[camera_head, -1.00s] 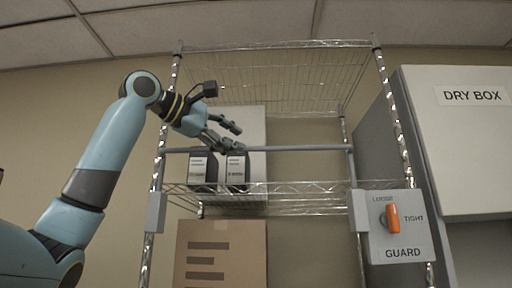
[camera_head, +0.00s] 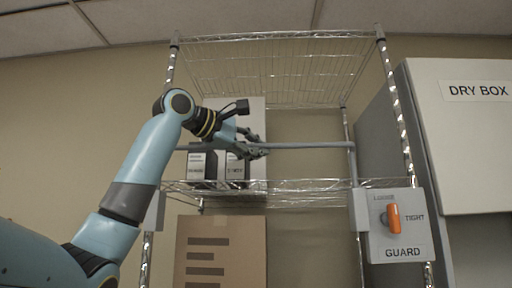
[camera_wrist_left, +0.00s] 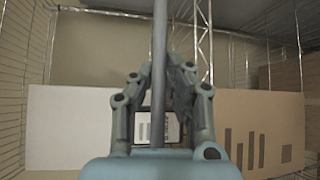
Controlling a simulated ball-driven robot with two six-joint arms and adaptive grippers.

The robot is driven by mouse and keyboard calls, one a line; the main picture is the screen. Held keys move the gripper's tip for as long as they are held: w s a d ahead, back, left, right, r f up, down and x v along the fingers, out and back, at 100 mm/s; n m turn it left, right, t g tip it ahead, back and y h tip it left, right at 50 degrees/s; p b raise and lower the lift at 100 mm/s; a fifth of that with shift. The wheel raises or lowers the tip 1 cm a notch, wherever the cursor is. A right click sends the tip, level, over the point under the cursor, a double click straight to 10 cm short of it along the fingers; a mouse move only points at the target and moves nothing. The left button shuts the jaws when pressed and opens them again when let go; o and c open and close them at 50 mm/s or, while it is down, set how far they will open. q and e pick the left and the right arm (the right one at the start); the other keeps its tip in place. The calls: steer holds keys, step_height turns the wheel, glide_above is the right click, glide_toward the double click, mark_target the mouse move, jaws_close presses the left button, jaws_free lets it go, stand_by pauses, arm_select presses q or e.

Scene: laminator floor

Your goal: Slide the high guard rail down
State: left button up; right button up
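The guard rail (camera_head: 310,146) is a grey horizontal bar across the front of the wire rack, above the middle shelf. It is level and ends in grey end pieces at the rack posts. My left gripper (camera_head: 257,149) is at the rail, left of the rack's centre. In the left wrist view the rail (camera_wrist_left: 160,60) runs between the two fingers, which converge on it from both sides and look shut on it. The orange knob (camera_head: 393,219) on the GUARD panel (camera_head: 415,239) stands upright, by the LOOSE label rather than TIGHT. My right gripper is not in view.
Dark boxes with white labels (camera_head: 203,167) stand on the middle shelf (camera_head: 310,186) behind the rail. A cardboard box (camera_head: 221,250) is below. The DRY BOX cabinet (camera_head: 470,145) is at the right. The space before the rail's right half is clear.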

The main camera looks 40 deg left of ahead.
arm_select(q)
jaws_close()
steer(key=shift+r, duration=0.1)
step_height(320, 180, down, 9)
steer(key=b, duration=0.6)
steer(key=shift+r, duration=0.1)
steer(key=o, duration=0.6)
jaws_free()
steer(key=shift+r, duration=0.1)
